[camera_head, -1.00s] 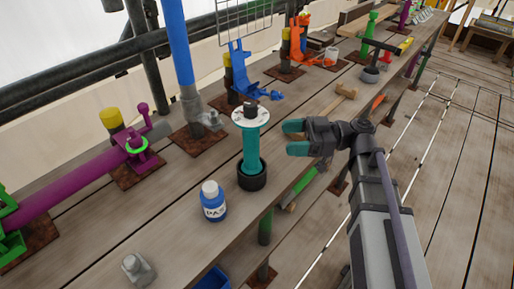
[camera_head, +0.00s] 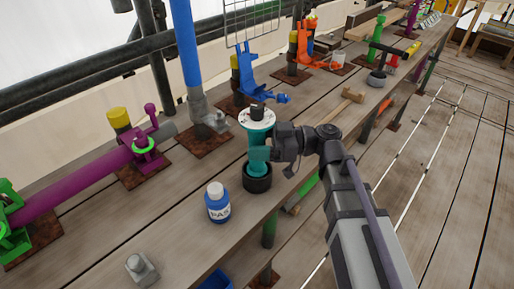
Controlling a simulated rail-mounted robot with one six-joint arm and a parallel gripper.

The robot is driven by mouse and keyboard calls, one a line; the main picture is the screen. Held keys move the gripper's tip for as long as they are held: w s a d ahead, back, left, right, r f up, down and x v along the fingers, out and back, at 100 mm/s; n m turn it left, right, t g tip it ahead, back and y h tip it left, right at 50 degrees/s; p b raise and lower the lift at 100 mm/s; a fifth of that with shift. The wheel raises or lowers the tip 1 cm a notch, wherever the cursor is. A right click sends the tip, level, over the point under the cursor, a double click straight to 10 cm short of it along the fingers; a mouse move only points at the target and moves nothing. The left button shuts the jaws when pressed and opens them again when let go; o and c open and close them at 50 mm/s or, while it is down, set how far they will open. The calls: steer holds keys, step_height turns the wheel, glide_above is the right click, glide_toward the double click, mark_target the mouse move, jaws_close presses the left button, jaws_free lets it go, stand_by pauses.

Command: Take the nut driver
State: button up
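A teal upright tool with a white round disc and a dark knob on top (camera_head: 257,118) stands in a black cup (camera_head: 257,184) on the plank. It appears to be the nut driver, though no label shows. The near fingertip overlaps the shaft, and the far finger is hidden. Whether the fingers are closed on the shaft or still apart around it cannot be seen. The tool is upright in its cup.
A white-capped blue bottle (camera_head: 217,203) stands just left of the cup. A grey fitting (camera_head: 140,268) is at the front left. A blue bracket (camera_head: 259,82) stands behind, and a wooden mallet-like piece (camera_head: 347,99) lies to the right. A purple pipe (camera_head: 85,190) runs at left.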

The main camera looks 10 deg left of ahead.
jaws_close()
stand_by(0.4)
